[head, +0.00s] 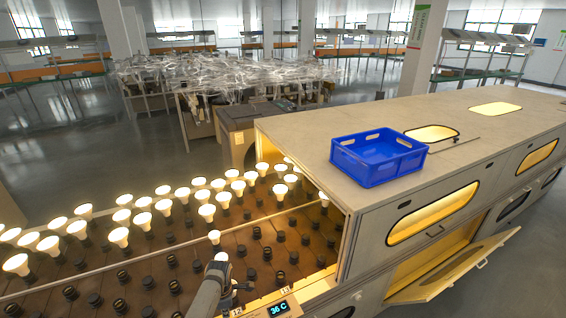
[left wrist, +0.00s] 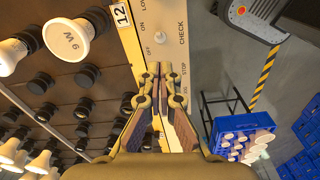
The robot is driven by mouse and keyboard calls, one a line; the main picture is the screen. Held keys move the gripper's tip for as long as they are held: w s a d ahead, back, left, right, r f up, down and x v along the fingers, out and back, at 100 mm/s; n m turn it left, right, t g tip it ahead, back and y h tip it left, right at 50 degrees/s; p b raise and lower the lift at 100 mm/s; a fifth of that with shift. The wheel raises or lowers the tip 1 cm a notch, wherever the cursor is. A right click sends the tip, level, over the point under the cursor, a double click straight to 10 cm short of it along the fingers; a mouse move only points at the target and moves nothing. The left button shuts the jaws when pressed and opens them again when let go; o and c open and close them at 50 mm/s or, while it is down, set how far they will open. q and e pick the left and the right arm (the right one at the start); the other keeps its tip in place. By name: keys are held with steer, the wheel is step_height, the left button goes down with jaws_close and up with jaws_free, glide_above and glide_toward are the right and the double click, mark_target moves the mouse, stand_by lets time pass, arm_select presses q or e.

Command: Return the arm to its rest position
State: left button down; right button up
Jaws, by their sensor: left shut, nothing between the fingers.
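My left gripper (head: 219,268) is over the front edge of the bulb rack (head: 180,237), near the row marked 12. In the left wrist view its fingers (left wrist: 160,75) are shut with nothing between them, above the front panel (left wrist: 165,35). A bulb marked 9 W (left wrist: 68,40) sits in a socket to the left of the fingers there. Several lit bulbs (head: 207,211) stand in the rack's back rows, and many front sockets are empty. My right gripper is in neither view.
An empty blue crate (head: 378,157) stands on the oven top (head: 300,135). A lower oven door (head: 455,270) hangs open at the right. A display (head: 279,308) reads 36 C. In the left wrist view, a blue crate of bulbs (left wrist: 222,104) stands below the panel, right of the fingers.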

arm_select(q)
steer(key=s+a+r+m+t, duration=0.2)
steer(key=s+r+m+t, duration=0.2)
steer(key=s+r+m, duration=1.7)
steer(key=s+a+f+m+g+b, duration=0.15)
steer(key=f+b, duration=0.25)
steer(key=f, duration=1.5)
steer(key=s+a+f+b, duration=0.15)
steer(key=f+b, duration=0.25)
steer(key=f, duration=1.5)
steer(key=s+f+g+b, duration=0.1)
steer(key=s+f+b, duration=0.4)
steer(key=s+f, duration=1.4)
steer(key=shift+a+f, duration=0.25)
steer(key=shift+f, duration=0.65)
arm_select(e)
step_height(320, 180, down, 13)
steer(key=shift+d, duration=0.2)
